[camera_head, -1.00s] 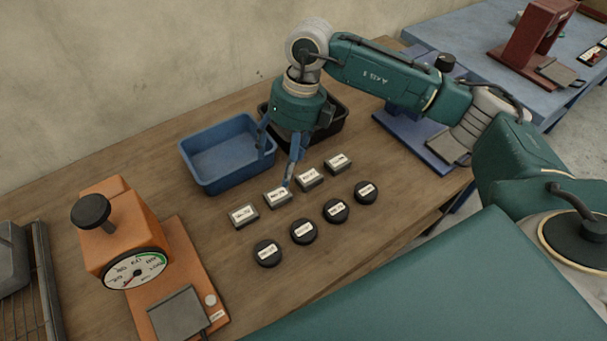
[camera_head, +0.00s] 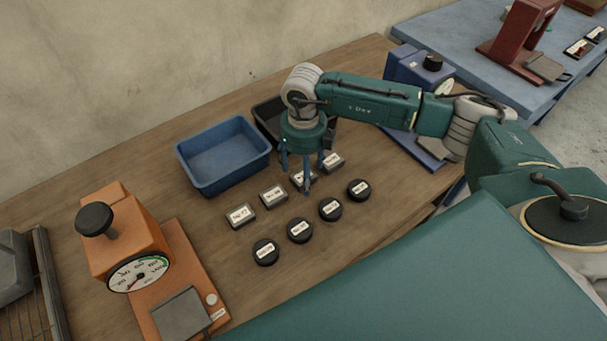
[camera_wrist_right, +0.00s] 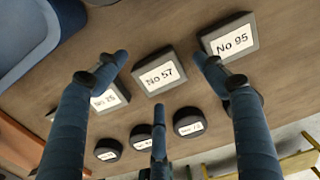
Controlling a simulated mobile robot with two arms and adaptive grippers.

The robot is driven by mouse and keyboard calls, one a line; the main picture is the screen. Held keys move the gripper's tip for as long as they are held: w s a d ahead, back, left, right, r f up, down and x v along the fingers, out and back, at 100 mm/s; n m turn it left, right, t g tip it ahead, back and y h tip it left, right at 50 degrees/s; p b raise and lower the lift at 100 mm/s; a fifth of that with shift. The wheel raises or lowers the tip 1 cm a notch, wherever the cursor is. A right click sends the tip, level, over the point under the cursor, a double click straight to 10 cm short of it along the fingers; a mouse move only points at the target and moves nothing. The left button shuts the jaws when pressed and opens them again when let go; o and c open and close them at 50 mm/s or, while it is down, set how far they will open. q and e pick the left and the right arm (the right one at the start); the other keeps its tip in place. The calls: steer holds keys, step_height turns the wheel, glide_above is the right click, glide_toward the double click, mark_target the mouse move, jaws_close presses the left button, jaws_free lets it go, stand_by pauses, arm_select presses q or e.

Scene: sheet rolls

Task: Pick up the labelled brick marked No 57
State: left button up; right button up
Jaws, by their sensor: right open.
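The grey brick marked No 57 (camera_wrist_right: 160,76) lies on the wooden table in the middle of the right wrist view, its white label facing up. In the head view it is the third brick from the left (camera_head: 297,180), partly hidden by my right gripper (camera_head: 303,174). That gripper points down above it with its three fingers spread around it, open and empty. The brick marked No 95 (camera_wrist_right: 231,37) is at its right in the wrist view. Another brick (camera_wrist_right: 106,98), seemingly No 25, is at its left, partly behind a finger. My left gripper is out of view.
Several round black labelled discs (camera_head: 300,230) form a row in front of the bricks. A blue tray (camera_head: 222,187) and a black tray (camera_head: 262,117) stand behind. An orange dial scale (camera_head: 128,240) is at left, a blue one (camera_head: 415,72) at right.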

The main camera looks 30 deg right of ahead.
steer(key=shift+f, duration=0.35)
steer(key=c, duration=1.4)
steer(key=shift+c, duration=0.2)
steer(key=shift+r, duration=0.2)
